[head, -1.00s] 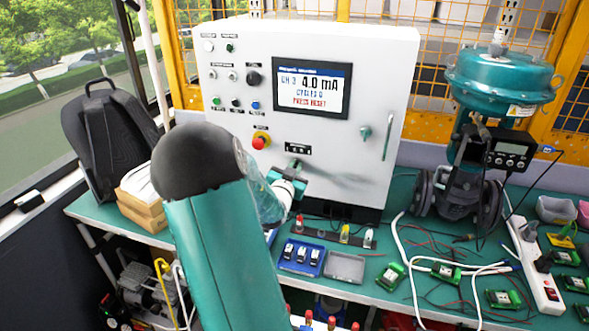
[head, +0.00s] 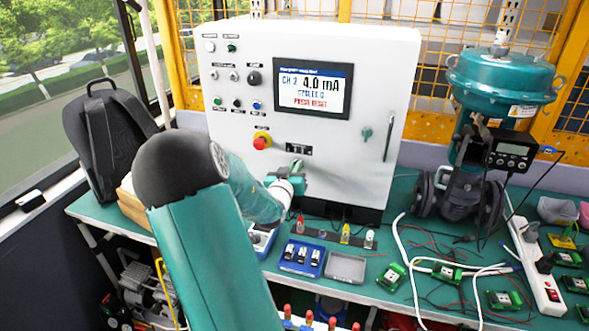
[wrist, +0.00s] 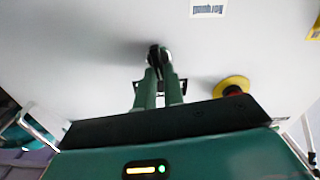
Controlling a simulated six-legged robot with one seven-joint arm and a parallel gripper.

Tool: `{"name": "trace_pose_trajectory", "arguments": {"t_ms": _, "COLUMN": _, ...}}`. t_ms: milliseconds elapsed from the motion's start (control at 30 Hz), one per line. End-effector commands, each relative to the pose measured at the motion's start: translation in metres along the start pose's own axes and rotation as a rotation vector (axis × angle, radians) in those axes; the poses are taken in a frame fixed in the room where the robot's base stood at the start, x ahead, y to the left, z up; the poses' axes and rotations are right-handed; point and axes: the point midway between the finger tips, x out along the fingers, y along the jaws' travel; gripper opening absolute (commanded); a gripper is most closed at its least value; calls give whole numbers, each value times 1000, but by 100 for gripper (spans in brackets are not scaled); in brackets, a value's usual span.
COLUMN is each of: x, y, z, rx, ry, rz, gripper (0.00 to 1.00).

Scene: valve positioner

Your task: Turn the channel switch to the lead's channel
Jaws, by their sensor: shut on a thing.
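The white control cabinet (head: 345,175) stands on the bench, and its screen (head: 312,88) reads CH 2, 4.0 mA, with a PRESS RESET line. A strip with red (head: 300,222), yellow (head: 345,232) and pale (head: 369,236) connectors lies below the cabinet.
A red emergency stop (head: 262,142) sits left of my gripper and also shows in the wrist view (wrist: 233,87). A blue tray (head: 302,257) and grey tray (head: 346,267) lie in front. A teal valve (head: 500,80) and cables are at the right.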

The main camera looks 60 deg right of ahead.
Motion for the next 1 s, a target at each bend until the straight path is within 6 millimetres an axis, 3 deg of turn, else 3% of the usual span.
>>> {"name": "trace_pose_trajectory", "arguments": {"t_ms": 667, "x": 0, "y": -1, "z": 2, "rx": -90, "ry": -3, "rz": -1, "gripper": 0}}
{"name": "trace_pose_trajectory", "arguments": {"t_ms": 700, "x": 0, "y": -1, "z": 2, "rx": -90, "ry": -3, "rz": -1, "gripper": 16}}
{"name": "trace_pose_trajectory", "arguments": {"t_ms": 800, "x": 0, "y": -1, "z": 1, "rx": -90, "ry": -3, "rz": -1, "gripper": 32}}
{"name": "trace_pose_trajectory", "arguments": {"t_ms": 1000, "x": 0, "y": -1, "z": 1, "rx": -89, "ry": -2, "rz": 0, "gripper": 32}}
